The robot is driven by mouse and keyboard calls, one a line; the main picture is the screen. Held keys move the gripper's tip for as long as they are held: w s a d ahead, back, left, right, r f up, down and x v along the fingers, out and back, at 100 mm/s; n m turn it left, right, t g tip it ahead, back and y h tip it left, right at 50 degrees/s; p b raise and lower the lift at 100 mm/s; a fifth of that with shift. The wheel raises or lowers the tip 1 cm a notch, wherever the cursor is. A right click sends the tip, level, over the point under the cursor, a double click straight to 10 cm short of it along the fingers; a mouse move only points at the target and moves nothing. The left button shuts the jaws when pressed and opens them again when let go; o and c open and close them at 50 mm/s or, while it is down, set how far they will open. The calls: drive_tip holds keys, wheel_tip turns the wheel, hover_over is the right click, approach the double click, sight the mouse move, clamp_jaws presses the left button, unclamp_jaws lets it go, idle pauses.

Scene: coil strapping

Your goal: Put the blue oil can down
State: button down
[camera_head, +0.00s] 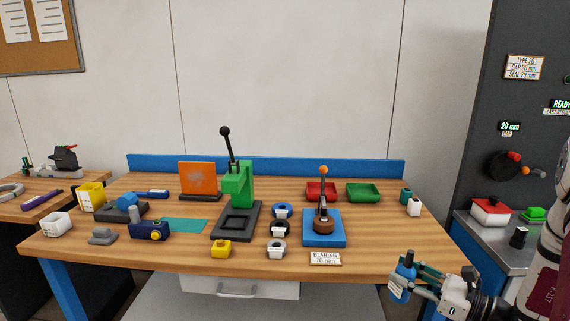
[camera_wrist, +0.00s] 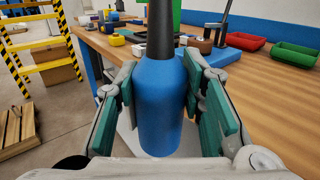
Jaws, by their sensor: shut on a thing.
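The blue oil can (camera_head: 405,268) is held upright in my gripper (camera_head: 418,274), off the right front edge of the wooden workbench (camera_head: 384,262). In the wrist view the blue oil can (camera_wrist: 161,105) has a black neck and stands between the teal finger pads of my gripper (camera_wrist: 165,100). The fingers are shut on the can from both sides. The bench surface lies beyond the can.
The bench's right front area (camera_head: 400,245) is bare. A blue press base (camera_head: 324,240), a red tray (camera_head: 321,190), a green tray (camera_head: 363,192) and a small white-and-teal bottle pair (camera_head: 413,207) stand nearby. A grey metal side table (camera_head: 500,240) with a red-and-white box stands at right.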

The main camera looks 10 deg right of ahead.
drive_tip(key=w+a+f+m+h+p, duration=0.1)
drive_tip(key=w+a, duration=0.1)
drive_tip(key=a, duration=0.6)
drive_tip(key=w+a+f+m+t+h+p, duration=0.1)
drive_tip(key=w+a, duration=0.1)
drive_tip(key=a, duration=0.7)
drive_tip(key=shift+w+a+h+p, duration=0.25)
drive_tip(key=shift+w+h+p, duration=0.05)
drive_tip(key=shift+h, duration=0.1)
drive_tip(key=shift+a, duration=0.1)
